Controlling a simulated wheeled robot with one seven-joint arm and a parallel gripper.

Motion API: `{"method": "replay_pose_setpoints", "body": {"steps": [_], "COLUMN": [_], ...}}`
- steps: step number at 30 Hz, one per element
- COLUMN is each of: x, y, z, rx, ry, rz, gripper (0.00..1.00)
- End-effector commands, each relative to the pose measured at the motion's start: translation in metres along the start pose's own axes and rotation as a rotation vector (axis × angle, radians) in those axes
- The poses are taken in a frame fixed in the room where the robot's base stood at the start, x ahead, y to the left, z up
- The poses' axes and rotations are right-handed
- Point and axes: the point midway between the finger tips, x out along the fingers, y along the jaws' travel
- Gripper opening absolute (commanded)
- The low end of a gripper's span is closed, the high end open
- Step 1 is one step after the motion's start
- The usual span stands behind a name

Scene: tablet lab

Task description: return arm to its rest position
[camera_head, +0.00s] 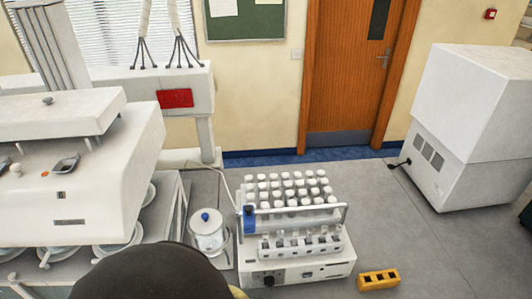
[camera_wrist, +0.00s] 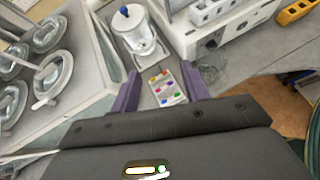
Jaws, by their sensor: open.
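My gripper (camera_wrist: 160,92) shows in the wrist view with its two purple fingers spread apart and nothing between them. Past the fingers, a small pale card or tray with coloured spots (camera_wrist: 166,86) lies on the bench surface. In the head view a dark rounded part of my arm (camera_head: 150,275) covers the bottom left of the picture. The fingers do not show in the head view.
A clear jar with a blue knob (camera_head: 208,230) stands beside a white tube rack machine (camera_head: 300,270). A large white machine (camera_head: 70,190) with glass vessels is at the left. A yellow block (camera_head: 378,280) and a white box unit (camera_head: 465,125) are at the right.

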Motion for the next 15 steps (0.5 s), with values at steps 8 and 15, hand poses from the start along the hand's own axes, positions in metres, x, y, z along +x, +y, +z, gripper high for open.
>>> {"method": "replay_pose_setpoints", "body": {"steps": [8,15], "x": [0.035,0.065], "y": [-0.044,-0.104], "z": [0.016,0.025], "rx": [0.216,0.575], "ry": [0.091,0.210], "rz": [-0.191,-0.447], "gripper": [0.46,0.46]}}
